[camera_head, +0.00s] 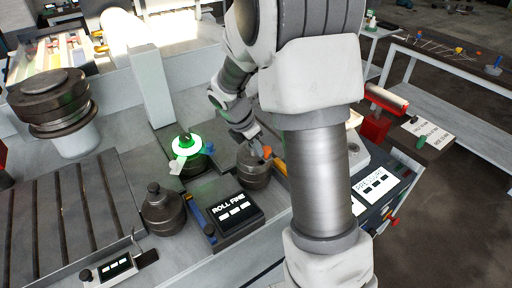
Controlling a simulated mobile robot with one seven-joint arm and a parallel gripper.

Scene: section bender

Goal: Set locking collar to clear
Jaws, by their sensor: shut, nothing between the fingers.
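My gripper (262,153) reaches down over the middle of the machine and is shut, with nothing seen in it. Its tips are at the top of a dark round knob-like part (254,172) with an orange piece at its right side. I cannot tell whether they touch. To the left, a glowing green-and-white ring (187,143) with a pale tab sits around a dark base. No readable label marks either round part as the locking collar, and no "clear" mark is legible. My arm hides part of the machine on the right.
A dark box labelled "ROLL FINE" (233,209) stands in front of the knob, beside a dark round post (162,209). Large stacked rollers (50,101) and an upright pale column (152,88) are at left. A white-labelled panel (380,186) is at right.

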